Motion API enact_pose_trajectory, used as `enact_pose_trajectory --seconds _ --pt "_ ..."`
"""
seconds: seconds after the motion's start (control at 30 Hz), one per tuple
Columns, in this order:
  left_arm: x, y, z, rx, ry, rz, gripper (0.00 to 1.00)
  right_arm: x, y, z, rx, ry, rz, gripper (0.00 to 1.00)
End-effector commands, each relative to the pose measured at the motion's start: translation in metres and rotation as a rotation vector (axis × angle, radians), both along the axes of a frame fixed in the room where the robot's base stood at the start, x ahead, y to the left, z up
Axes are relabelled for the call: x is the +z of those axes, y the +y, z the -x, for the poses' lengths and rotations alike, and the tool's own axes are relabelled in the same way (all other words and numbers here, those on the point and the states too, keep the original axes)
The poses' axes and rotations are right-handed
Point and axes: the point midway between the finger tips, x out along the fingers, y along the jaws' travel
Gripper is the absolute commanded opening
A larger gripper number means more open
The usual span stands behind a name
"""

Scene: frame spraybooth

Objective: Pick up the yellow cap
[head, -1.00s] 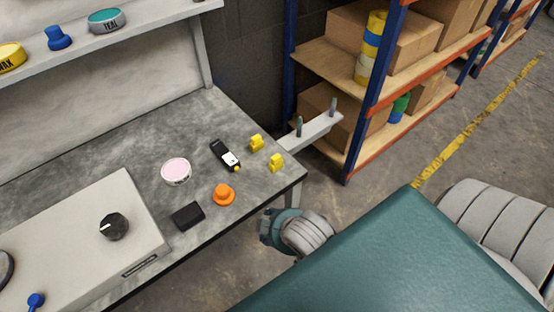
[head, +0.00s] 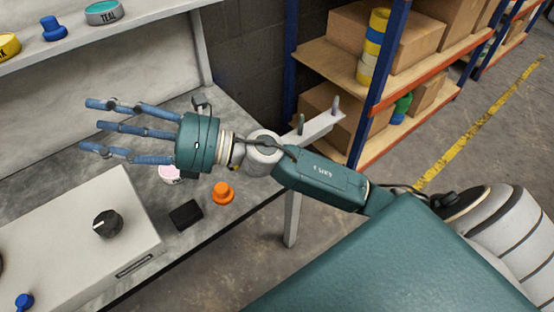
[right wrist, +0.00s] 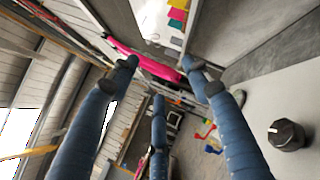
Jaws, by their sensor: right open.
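No yellow cap can be made out clearly now. The spot near the bench's right corner, where two small yellow pieces stood, is behind my right arm in the head view. My right gripper (head: 90,126) is open and empty, its blue fingers spread and pointing left above the workbench (head: 50,182). In the right wrist view its fingers (right wrist: 160,80) are spread with nothing between them. My left gripper is not in view.
An orange cap (head: 223,193), a black block (head: 186,214) and a partly hidden pink-topped tin (head: 170,173) stand on the bench. A grey box with a black knob (head: 107,223) fills the front left. A shelf with a blue cap (head: 54,29) and teal tin (head: 103,12) runs above.

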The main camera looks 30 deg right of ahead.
Motion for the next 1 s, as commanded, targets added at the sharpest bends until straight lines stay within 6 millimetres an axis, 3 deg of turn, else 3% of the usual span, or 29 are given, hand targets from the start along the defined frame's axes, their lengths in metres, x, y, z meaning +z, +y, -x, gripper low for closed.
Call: enact_pose_trajectory --seconds 0.07,0.17,0.2,0.27,0.3,0.37,0.4,0.5,0.63,0.77,1.0 --pt "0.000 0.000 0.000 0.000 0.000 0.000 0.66 -0.032 0.020 0.016 0.130 -0.201 0.300 0.48" --pt "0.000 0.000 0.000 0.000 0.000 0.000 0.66 -0.095 0.010 0.028 0.300 -0.397 0.685 0.48" --pt "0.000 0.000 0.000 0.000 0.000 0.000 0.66 -0.123 -0.007 0.027 0.368 -0.454 0.843 0.48" --pt "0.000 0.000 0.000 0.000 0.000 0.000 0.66 -0.160 -0.045 0.022 0.468 -0.513 1.074 0.48" --pt "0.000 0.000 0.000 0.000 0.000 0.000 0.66 -0.180 -0.078 0.017 0.533 -0.533 1.221 0.48" --pt "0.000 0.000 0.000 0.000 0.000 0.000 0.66 -0.202 -0.132 0.010 0.626 -0.534 1.421 0.48" --pt "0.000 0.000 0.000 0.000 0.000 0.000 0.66 -0.210 -0.169 0.006 0.684 -0.519 1.539 0.48" --pt "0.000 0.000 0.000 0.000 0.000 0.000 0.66 -0.214 -0.252 0.003 0.802 -0.447 1.767 0.48" --pt "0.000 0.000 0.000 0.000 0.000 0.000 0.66 -0.205 -0.318 0.007 0.899 -0.350 1.923 0.48" --pt "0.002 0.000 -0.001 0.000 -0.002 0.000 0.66 -0.207 -0.343 0.011 0.940 -0.302 1.975 0.48" --pt "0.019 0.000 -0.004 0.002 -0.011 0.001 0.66 -0.245 -0.344 0.012 0.946 -0.298 1.977 0.48"
